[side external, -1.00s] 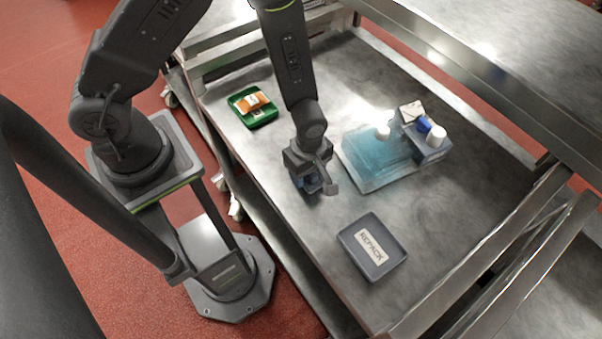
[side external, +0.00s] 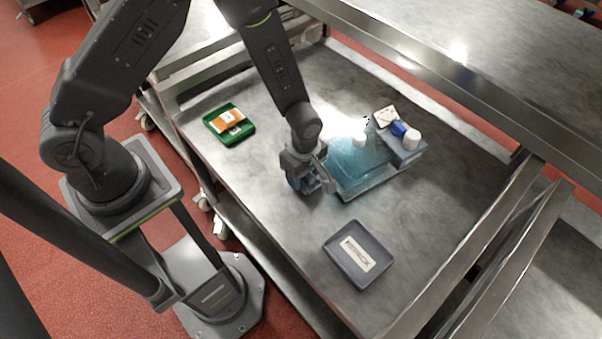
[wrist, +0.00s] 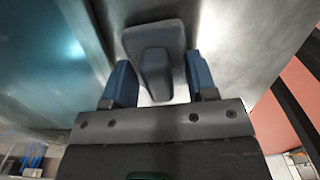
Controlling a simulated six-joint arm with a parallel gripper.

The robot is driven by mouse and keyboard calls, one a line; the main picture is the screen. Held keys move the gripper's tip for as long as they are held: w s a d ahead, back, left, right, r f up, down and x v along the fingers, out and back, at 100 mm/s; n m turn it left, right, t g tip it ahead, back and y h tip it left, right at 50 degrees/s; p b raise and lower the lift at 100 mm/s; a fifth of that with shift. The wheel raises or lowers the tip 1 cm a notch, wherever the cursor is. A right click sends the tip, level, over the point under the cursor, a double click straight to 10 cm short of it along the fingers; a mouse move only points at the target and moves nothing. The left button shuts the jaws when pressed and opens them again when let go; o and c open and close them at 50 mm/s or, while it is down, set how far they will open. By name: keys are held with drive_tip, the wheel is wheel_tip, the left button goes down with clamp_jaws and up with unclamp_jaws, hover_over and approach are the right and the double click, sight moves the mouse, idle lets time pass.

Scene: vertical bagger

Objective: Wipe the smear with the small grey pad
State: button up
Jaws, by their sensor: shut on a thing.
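The small grey pad (wrist: 150,36) shows in the wrist view, with its block-shaped grip between the two blue fingers of my gripper (wrist: 160,78). My gripper is shut on this grip. In the side external view my gripper (side external: 312,184) points down low over the metal table, just left of a clear bluish panel (side external: 352,184). The pad is mostly hidden there by the fingers, and I cannot tell whether it touches the table. I cannot make out the smear in either view.
A grey tray labelled REPACK (side external: 378,284) lies nearer the front. A green tray (side external: 241,136) with an orange packet (side external: 228,119) is at the left. A grey holder (side external: 405,153) with a white-capped item stands by the panel. Metal rails edge the right; bare table (side external: 430,215) lies between.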

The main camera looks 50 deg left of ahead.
sight(281, 197)
drive_tip(key=shift+s+r, duration=0.15)
drive_tip(key=shift+s, duration=3.3)
drive_tip(key=shift+r, duration=2.85)
drive_tip(key=shift+r, duration=1.5)
drive_tip(key=shift+r, duration=0.15)
